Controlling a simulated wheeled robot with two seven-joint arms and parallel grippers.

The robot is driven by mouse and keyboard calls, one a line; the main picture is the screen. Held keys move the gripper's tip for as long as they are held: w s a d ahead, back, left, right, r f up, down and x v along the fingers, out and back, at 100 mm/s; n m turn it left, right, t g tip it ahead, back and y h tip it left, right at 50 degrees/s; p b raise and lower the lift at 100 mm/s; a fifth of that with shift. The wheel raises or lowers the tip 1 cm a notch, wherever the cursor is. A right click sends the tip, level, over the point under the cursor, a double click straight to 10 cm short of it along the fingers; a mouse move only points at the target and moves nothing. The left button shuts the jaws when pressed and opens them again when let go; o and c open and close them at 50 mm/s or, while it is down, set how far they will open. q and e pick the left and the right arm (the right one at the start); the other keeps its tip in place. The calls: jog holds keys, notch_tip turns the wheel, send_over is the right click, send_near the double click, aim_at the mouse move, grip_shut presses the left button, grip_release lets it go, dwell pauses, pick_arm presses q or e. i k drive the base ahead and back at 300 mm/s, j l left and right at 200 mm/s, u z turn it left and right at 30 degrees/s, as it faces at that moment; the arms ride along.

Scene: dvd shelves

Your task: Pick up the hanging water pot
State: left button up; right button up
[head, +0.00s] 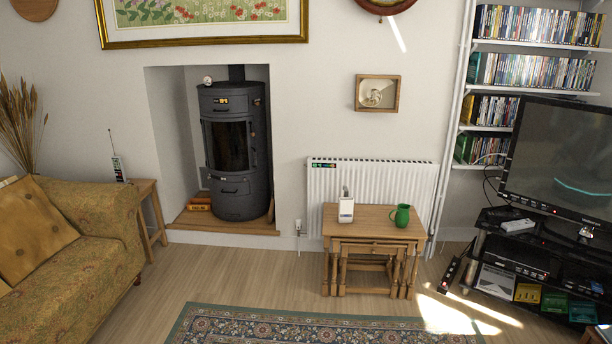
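I cannot clearly identify a hanging water pot in the head view. A small green pot or mug (402,216) with a handle on its left stands upright on the right part of a small wooden table (371,227). A small white object (346,210) with a thin upright part on top stands on the left part of the same table; I cannot tell what it is. Nothing covers the two objects. Neither of my grippers is in view.
A white radiator (325,190) is behind the table. A black stove (233,150) stands in the alcove, a sofa (110,225) at left. A TV (563,160) on a black stand is at right. A patterned rug (310,325) and open wood floor lie in front.

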aim_at(346, 204)
jog(key=i, duration=3.55)
jog(key=z, duration=0.3)
